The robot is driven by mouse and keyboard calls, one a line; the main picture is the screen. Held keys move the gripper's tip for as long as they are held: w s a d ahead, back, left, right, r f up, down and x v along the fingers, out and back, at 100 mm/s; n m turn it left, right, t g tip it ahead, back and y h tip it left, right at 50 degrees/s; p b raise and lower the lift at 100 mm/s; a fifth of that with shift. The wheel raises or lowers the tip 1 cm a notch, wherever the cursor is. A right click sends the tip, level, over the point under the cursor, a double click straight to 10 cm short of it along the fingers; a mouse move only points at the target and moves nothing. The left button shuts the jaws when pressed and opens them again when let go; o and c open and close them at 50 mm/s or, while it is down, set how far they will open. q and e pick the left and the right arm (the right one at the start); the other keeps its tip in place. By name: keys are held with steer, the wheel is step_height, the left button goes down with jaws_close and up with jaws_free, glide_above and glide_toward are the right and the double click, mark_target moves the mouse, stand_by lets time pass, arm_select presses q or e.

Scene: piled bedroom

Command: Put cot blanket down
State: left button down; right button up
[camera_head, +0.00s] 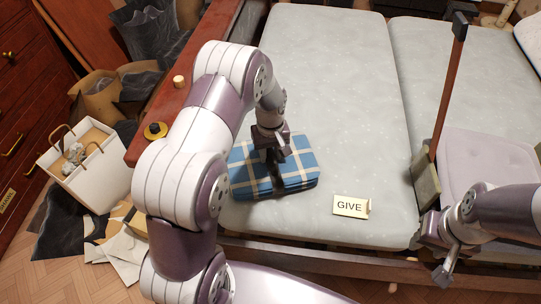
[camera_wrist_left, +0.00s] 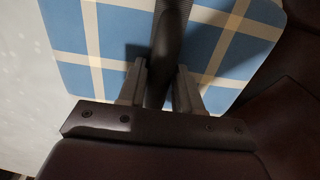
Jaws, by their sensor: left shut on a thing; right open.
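The cot blanket (camera_head: 301,164), a folded blue and cream checked block, lies on or just above the near left part of the pale mattress; I cannot tell if it touches. My left gripper (camera_head: 273,152) is directly over it, shut on a dark, rounded band or handle that crosses the blanket. In the left wrist view the fingers (camera_wrist_left: 160,88) stand on both sides of this dark piece, with the blanket (camera_wrist_left: 100,52) close beneath. My right gripper (camera_head: 440,262) is open and empty beyond the near right edge of the bed.
A red pole with a grey-green block (camera_head: 427,180) stands near my right gripper. A white box (camera_head: 90,178), bags and papers crowd the floor at left. The mattress behind the blanket is clear.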

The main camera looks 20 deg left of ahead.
arm_select(q)
steer(key=shift+w+f, duration=0.1)
steer(key=shift+f, duration=0.4)
steer(key=shift+r, duration=0.1)
steer(key=c, duration=0.8)
jaws_free()
steer(key=shift+o, duration=0.2)
step_height(320, 180, up, 12)
steer(key=p, duration=0.3)
steer(key=s+d+r+m, duration=0.1)
steer(key=s+m, duration=0.1)
steer(key=s, duration=0.3)
steer(key=s+d+r+m+t, duration=0.1)
steer(key=s+d+r+m, duration=0.1)
steer(key=s, duration=0.4)
steer(key=s+d+r+m, duration=0.1)
steer(key=s+m, duration=0.2)
steer(key=s, duration=0.3)
steer(key=shift+s+d+r+m, duration=0.2)
steer(key=shift+m, duration=0.1)
